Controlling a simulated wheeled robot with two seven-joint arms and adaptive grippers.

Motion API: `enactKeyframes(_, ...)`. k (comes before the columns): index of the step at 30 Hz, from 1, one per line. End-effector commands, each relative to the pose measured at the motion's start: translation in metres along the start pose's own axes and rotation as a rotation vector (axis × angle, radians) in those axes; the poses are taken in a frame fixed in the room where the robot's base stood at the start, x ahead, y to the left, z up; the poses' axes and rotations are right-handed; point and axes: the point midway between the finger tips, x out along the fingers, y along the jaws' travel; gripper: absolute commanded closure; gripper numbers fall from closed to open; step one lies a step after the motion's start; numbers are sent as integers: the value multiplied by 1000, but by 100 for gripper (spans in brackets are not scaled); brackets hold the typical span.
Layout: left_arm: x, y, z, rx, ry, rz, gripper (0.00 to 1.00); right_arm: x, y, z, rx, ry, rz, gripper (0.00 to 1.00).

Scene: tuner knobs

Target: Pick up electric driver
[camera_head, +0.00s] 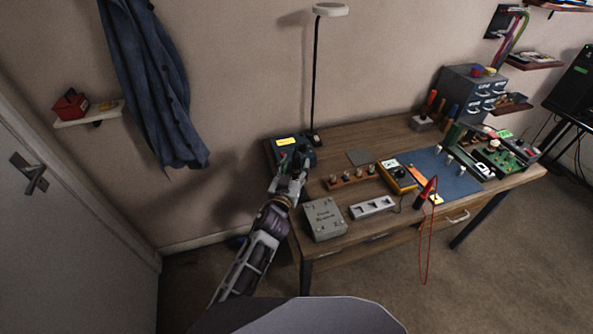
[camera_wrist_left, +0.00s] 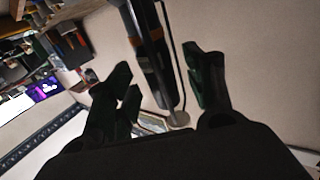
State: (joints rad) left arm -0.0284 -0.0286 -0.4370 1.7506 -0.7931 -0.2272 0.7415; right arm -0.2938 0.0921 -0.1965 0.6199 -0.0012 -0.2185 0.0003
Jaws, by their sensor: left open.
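My left gripper (camera_head: 299,158) is at the back left corner of the workbench, in front of a dark blue box with a yellow label. In the left wrist view its two dark green fingertips (camera_wrist_left: 164,84) are spread apart. A dark, slim body with orange bands (camera_wrist_left: 150,45), which looks like the electric driver, shows between and beyond the fingers. I see a gap to the right finger; contact with the left finger cannot be told. In the head view the driver cannot be made out behind the gripper. My right gripper is not in view.
The dark blue box (camera_head: 284,142) and a lamp pole (camera_head: 315,80) stand close to the gripper. A grey box (camera_head: 324,219), a wooden peg block (camera_head: 352,178), a yellow meter (camera_head: 397,177) and a blue mat (camera_head: 452,181) lie on the workbench (camera_head: 390,142).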

Motion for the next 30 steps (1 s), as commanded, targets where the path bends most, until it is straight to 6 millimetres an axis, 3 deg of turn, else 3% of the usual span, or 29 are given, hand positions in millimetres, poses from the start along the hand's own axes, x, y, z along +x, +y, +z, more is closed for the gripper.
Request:
enactKeyframes(8, 17, 0, -1, 0, 1, 0, 47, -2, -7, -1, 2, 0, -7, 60)
enactKeyframes(23, 18, 0, 0, 0, 1, 0, 47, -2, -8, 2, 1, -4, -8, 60)
enactKeyframes(30, 18, 0, 0, 0, 1, 0, 75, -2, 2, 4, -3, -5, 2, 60)
